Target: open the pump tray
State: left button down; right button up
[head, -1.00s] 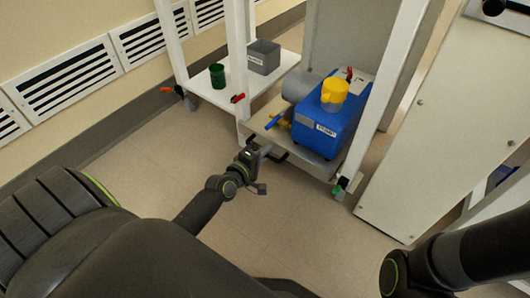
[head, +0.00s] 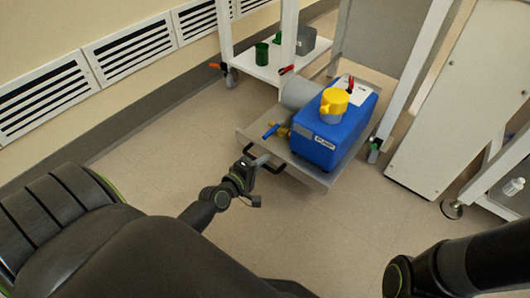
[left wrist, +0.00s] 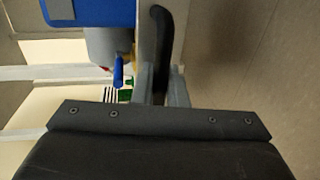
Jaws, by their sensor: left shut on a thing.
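The pump tray (head: 312,176) is a grey shelf low on the white cart, slid out past the cart's front legs. It carries a blue pump (head: 333,137) with a grey motor and a yellow cap (head: 334,103). A black bar handle (head: 278,171) is on its front edge. My left gripper (head: 259,161) is shut on this handle near its left end. In the left wrist view the gripper's grey fingers (left wrist: 161,88) stand on either side of the handle (left wrist: 162,45). My right gripper is out of view; only its arm shows.
A blue-handled valve (head: 271,131) sticks out at the tray's left. Green cups (head: 262,54) and a grey bin (head: 306,40) stand on the white lower shelf behind. A white cabinet (head: 450,90) stands at the right. The floor (head: 330,235) before the tray is clear.

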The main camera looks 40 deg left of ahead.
pick_arm(q)
jog(key=shift+s, duration=0.35)
jog(key=c, duration=1.5)
grip_release()
jog(key=shift+b+v, duration=1.4)
jog(key=shift+v, duration=7.3)
jog(key=shift+a, duration=0.15)
